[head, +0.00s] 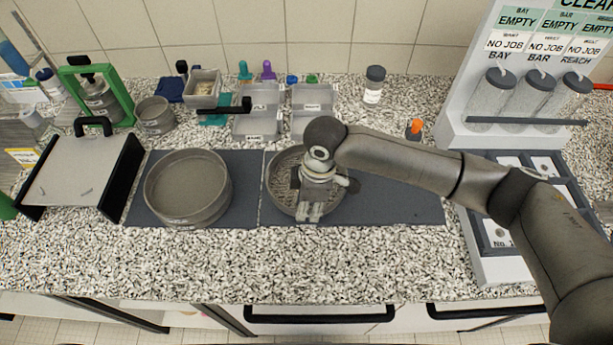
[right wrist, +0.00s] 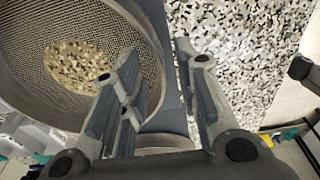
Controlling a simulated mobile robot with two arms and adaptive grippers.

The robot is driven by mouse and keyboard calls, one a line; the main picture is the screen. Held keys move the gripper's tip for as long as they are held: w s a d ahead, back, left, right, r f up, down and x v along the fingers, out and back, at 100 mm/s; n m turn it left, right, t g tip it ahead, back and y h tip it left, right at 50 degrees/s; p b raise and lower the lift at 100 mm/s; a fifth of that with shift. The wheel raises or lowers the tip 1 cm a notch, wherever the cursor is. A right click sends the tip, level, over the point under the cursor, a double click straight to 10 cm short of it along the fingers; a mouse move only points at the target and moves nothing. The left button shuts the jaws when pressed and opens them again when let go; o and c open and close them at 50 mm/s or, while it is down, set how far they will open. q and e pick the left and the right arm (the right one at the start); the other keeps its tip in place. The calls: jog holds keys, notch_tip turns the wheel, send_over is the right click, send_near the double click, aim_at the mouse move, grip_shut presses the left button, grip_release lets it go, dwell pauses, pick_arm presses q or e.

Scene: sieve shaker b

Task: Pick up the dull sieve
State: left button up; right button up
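Two round grey sieves sit on dark mats. The left one (head: 187,187) is matt grey and looks empty. The right one (head: 274,183) has a visible mesh and is partly hidden by my right gripper (head: 310,214). I cannot tell for sure which is the dull one. My left gripper is not in view.
A dark-handled tray (head: 75,170) stands at the left, near a green frame (head: 118,85). Clear bins (head: 260,97) and a jar (head: 374,84) stand behind. A white rack with tubes (head: 528,92) is at the right. The counter's front strip (head: 240,260) is clear.

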jog(key=shift+s+a+f, duration=0.1)
jog(key=shift+f, duration=0.85)
grip_shut()
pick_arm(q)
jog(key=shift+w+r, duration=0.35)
pick_arm(e)
jog(key=shift+r, duration=0.1)
